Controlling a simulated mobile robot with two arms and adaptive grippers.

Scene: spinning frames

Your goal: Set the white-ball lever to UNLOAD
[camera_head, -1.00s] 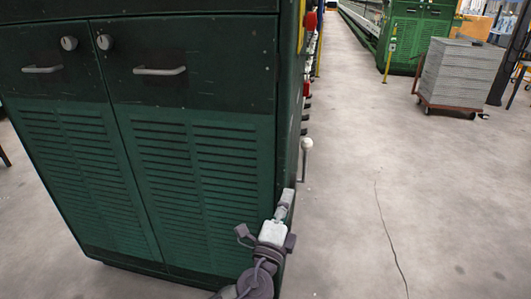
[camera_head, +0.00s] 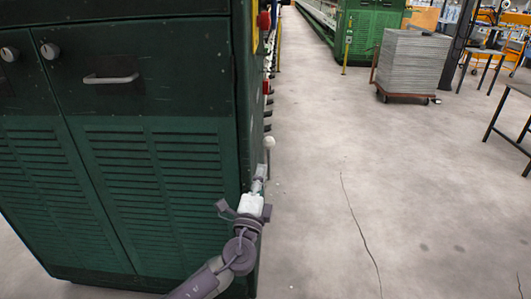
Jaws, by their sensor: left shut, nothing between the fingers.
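The lever's white ball (camera_head: 268,143) stands out at the right side of the green machine cabinet (camera_head: 150,190), near its front corner. Its thin stem runs down below the ball. My left gripper (camera_head: 259,180) is shut and empty, at the cabinet's front right corner. Its fingertips point up, just below the ball and close beside the lower stem. I cannot tell whether they touch the stem. No UNLOAD marking can be read from here. My right gripper is not in view.
Red knobs (camera_head: 264,20) and several dark handles line the cabinet's side above the lever. The floor (camera_head: 370,180) to the right is open, with a long crack. A trolley of stacked grey sheets (camera_head: 412,60) stands at the back, and a table (camera_head: 515,90) at the right edge.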

